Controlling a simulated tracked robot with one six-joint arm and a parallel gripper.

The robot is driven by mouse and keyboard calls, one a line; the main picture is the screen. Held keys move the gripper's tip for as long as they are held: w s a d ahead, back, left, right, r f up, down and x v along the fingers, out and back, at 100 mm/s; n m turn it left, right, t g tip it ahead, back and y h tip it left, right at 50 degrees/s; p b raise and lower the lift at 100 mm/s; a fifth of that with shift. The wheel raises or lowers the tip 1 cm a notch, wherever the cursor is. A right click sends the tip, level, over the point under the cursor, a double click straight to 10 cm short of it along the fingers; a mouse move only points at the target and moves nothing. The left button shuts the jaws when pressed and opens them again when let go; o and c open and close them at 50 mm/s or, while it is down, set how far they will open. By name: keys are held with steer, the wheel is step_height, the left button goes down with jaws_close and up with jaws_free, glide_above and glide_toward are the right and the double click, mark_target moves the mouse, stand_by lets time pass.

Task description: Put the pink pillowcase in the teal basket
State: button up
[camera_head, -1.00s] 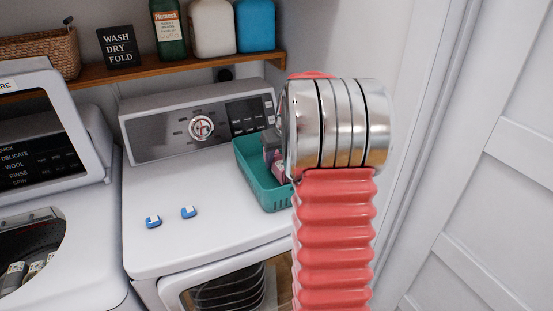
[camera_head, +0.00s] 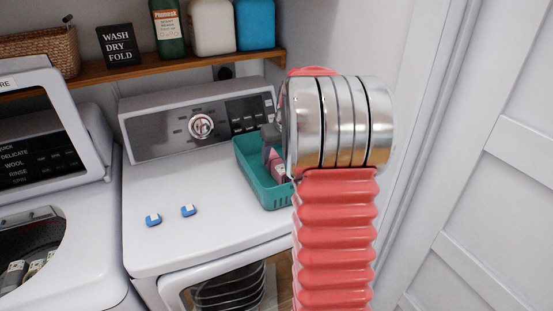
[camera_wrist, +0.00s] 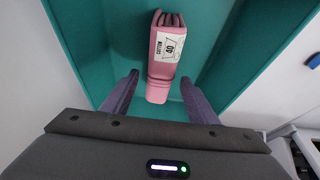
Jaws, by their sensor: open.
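The teal basket (camera_head: 257,180) stands on top of the right-hand machine, partly hidden behind my arm in the head view. In the wrist view its teal wall (camera_wrist: 108,45) surrounds the pink pillowcase (camera_wrist: 161,80), a folded pink bundle with a white label. The pillowcase lies inside the basket. A bit of it also shows in the head view (camera_head: 277,170). My gripper (camera_wrist: 160,95) is open above the basket. Its two dark fingers are on either side of the pillowcase's near end, apart from it as far as I can tell.
Two blue-and-white pods (camera_head: 171,215) lie on the white machine top (camera_head: 200,245), left of the basket. A control panel (camera_head: 200,125) rises behind. A wooden shelf (camera_head: 130,75) with bottles hangs above. A white wall and door (camera_head: 500,200) stand close on the right.

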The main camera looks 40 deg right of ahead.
steer(key=v, duration=1.1)
steer(key=shift+r, duration=0.3)
steer(key=shift+s, duration=0.1)
steer(key=s+a+n, duration=0.1)
steer(key=s+a, duration=0.3)
steer(key=a, duration=0.6)
steer(key=s+a, duration=0.4)
steer(key=a, duration=0.5)
steer(key=s+a+n, duration=0.1)
steer(key=s+a, duration=0.3)
steer(key=a, duration=0.6)
steer(key=s+a+f+n+t+y, duration=0.1)
steer(key=s+a+f, duration=0.2)
steer(key=s+a, duration=0.4)
steer(key=shift+s+f, duration=0.35)
steer(key=shift+s, duration=0.3)
